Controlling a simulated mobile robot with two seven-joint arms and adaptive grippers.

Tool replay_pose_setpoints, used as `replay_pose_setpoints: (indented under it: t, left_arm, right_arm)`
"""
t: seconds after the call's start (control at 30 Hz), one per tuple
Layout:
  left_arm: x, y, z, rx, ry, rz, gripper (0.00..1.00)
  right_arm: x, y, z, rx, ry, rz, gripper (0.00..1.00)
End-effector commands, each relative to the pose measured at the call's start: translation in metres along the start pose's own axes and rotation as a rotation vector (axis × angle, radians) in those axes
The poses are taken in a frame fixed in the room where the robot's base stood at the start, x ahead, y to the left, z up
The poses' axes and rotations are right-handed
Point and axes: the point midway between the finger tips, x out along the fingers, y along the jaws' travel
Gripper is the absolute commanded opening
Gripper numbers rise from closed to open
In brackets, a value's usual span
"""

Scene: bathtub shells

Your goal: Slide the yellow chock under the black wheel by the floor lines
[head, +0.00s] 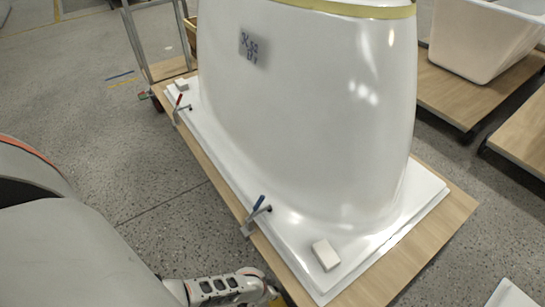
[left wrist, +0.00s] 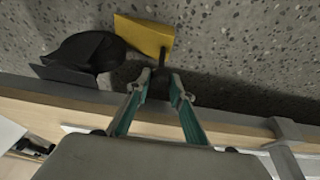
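In the left wrist view a yellow chock (left wrist: 146,36) lies on the speckled floor, with a dark stem at its right end. A black wheel (left wrist: 92,48) is close to the chock's left side; I cannot tell whether they touch. My left gripper (left wrist: 161,78) has its teal fingers on both sides of the dark stem, seemingly closed on it. In the head view a bit of yellow shows by my left gripper (head: 268,292) at the bottom. My right gripper is out of view.
A large white tub shell (head: 310,110) stands on a wooden cart (head: 430,240), with clamps (head: 254,216) along its left edge. The cart's edge (left wrist: 60,108) lies close to my left gripper. Another cart (head: 455,95) stands at right.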

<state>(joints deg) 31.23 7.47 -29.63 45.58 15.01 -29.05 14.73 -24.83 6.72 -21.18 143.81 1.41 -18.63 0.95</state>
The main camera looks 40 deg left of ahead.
Motion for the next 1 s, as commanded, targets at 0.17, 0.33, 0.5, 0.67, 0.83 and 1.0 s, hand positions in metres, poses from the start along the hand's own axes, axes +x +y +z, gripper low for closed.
replay_pose_setpoints:
  t: [0.17,0.33,0.5,0.67,0.83,1.0]
  left_arm:
    - [0.0,0.002,0.001,0.0,-0.001,0.003,0.41]
    - [0.0,0.002,0.001,0.0,-0.001,0.002,0.41]
    - [-0.001,0.002,0.001,-0.001,-0.001,0.002,0.41]
    - [-0.008,0.002,0.002,-0.002,0.0,0.004,0.41]
    - [-0.024,0.002,0.002,-0.001,0.0,0.003,0.41]
    - [-0.043,0.002,0.002,0.0,0.0,0.003,0.41]
  right_arm:
    - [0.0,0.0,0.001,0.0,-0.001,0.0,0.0]
    - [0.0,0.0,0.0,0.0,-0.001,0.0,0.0]
    - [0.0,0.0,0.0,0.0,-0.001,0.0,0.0]
    - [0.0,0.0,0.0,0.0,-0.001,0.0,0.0]
    - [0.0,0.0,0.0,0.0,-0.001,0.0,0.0]
    - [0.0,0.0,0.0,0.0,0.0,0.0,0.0]
